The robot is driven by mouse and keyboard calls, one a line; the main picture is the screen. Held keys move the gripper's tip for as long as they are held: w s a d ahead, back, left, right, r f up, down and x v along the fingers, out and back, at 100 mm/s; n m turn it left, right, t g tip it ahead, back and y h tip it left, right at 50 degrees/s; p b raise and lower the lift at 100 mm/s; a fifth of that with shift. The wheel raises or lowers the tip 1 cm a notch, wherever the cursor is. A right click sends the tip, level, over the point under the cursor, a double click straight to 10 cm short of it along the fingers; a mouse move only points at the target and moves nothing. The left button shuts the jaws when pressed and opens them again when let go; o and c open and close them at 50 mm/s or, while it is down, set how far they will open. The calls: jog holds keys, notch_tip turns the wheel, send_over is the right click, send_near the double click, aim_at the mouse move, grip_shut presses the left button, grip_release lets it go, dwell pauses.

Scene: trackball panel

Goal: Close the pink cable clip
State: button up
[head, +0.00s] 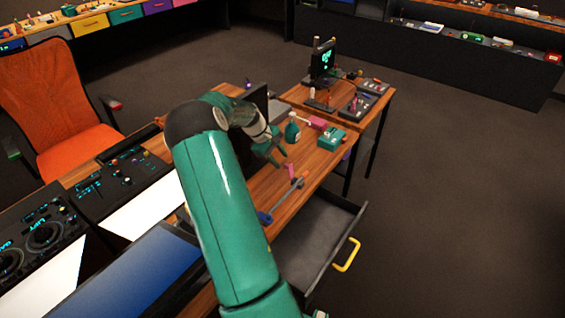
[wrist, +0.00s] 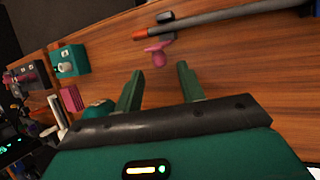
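The pink cable clip (wrist: 156,54) sits on the wooden desk beside a grey rod-like cable (wrist: 225,23). Its pink part sticks out from the cable toward my gripper, and a dark piece lies next to it at the cable. In the head view the pink clip (head: 291,170) is small, just below my gripper (head: 280,160). My gripper, also in the wrist view (wrist: 160,76), is open and empty. Its two green fingers are spread, pointing toward the clip, with the clip beyond the gap between the tips. I cannot tell whether they touch it.
An open drawer (head: 318,232) with a yellow handle (head: 347,254) juts out at the front. A dark monitor (head: 258,104) stands behind my gripper.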

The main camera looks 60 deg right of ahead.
jog(key=shift+x, duration=1.5)
jog(key=shift+r, duration=0.1)
grip_shut()
